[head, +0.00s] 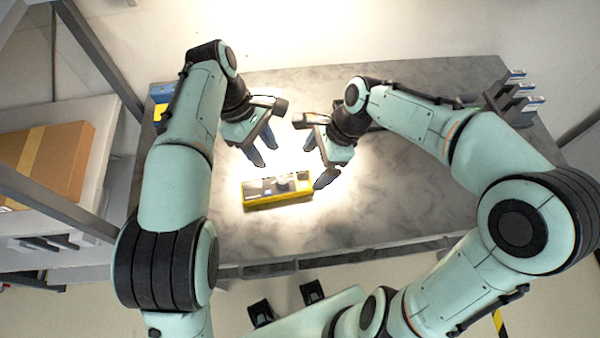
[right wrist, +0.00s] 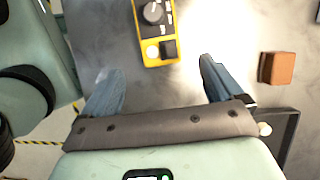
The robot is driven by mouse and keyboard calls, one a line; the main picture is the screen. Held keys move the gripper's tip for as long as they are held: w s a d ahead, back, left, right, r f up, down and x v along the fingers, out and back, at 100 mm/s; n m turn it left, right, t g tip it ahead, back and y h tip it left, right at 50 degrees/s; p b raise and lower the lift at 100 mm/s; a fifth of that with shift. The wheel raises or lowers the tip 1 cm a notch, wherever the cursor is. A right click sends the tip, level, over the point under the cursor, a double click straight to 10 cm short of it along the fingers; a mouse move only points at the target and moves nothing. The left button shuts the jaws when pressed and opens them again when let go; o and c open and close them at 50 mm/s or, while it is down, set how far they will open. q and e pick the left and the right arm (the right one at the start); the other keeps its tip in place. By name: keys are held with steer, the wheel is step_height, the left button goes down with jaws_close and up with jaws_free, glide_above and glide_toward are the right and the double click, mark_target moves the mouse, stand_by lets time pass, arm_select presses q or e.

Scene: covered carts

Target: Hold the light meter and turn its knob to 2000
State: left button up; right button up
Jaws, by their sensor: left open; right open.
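The light meter (head: 278,205) is a yellow-edged box with a dark and grey face. It lies on the grey table below both grippers in the head view. Its dark round knob (right wrist: 153,12) shows near the top of the right wrist view; the dial setting is too small to read. My left gripper (head: 262,150) is open and empty, above and left of the meter in the picture. My right gripper (head: 318,162) is open and empty, close to the meter's right end. In the right wrist view its fingers (right wrist: 158,82) are apart, with the meter beyond them.
A brown block (right wrist: 277,68) and a dark tray edge (right wrist: 290,125) lie to the right in the right wrist view. A dark rack (head: 515,98) stands at the table's back right. A cardboard box (head: 45,160) sits on a left-hand cart.

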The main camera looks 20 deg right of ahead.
steer(key=x, duration=0.7)
steer(key=shift+a+f, duration=0.15)
steer(key=shift+f, duration=0.2)
arm_select(q)
steer(key=shift+c, duration=0.3)
arm_select(e)
steer(key=c, duration=1.2)
arm_select(q)
steer(key=shift+s+a+f, duration=0.15)
steer(key=shift+a, duration=0.05)
arm_select(e)
steer(key=shift+c, duration=0.2)
arm_select(q)
steer(key=m+t, duration=0.7)
steer(key=m, duration=0.7)
glide_toward(283, 180)
steer(key=x, duration=0.8)
steer(key=shift+f, duration=0.15)
